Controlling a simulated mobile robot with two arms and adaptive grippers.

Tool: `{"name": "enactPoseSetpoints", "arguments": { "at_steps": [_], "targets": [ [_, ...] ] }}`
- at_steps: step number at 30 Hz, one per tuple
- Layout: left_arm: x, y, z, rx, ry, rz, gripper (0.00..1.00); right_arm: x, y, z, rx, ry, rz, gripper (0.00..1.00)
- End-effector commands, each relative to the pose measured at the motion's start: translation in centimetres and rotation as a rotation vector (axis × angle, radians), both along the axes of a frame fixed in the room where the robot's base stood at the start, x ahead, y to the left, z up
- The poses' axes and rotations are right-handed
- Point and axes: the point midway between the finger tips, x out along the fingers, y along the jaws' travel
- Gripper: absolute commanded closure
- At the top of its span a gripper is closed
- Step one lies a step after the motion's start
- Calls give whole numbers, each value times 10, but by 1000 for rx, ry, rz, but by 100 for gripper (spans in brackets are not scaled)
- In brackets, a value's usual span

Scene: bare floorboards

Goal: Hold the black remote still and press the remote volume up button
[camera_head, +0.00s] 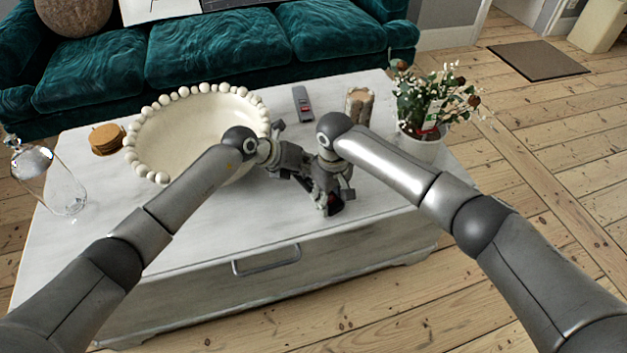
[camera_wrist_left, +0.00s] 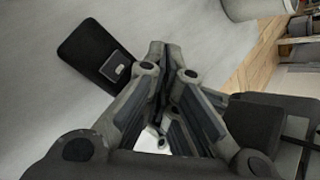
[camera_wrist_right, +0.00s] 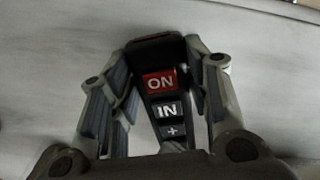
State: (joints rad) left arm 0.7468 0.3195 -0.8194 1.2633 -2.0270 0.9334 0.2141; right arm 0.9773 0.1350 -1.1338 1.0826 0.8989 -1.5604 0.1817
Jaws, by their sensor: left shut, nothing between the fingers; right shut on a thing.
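The black remote (camera_wrist_right: 150,60) is between the fingers of my right gripper (camera_wrist_right: 163,85). In the right wrist view its red ON button, IN button and plus button face the camera; its lower part is hidden. In the head view only a dark end of the remote (camera_head: 335,204) shows below my right gripper (camera_head: 327,195), low over the tabletop's front part. My left gripper (camera_head: 303,178) is shut and empty, close beside the right one. It also shows shut in the left wrist view (camera_wrist_left: 163,60). I cannot tell whether it touches the remote.
A white table (camera_head: 230,225) carries a beaded bowl (camera_head: 185,130), a second remote (camera_head: 302,103), coasters (camera_head: 106,139), a jar (camera_head: 358,106), a potted plant (camera_head: 420,145) and a glass vessel (camera_head: 62,190). A black object (camera_wrist_left: 95,55) shows in the left wrist view. A green sofa (camera_head: 210,45) stands behind.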

Motion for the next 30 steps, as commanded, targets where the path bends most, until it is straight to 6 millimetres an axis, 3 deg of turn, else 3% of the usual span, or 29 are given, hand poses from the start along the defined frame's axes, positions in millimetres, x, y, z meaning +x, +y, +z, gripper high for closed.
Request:
{"name": "enactPoseSetpoints", "arguments": {
  "at_steps": [30],
  "targets": [
    [0, 0, -13, 0, 1, -1, 100, 0, 0, 0, 0, 0, 0, 82]
  ]
}}
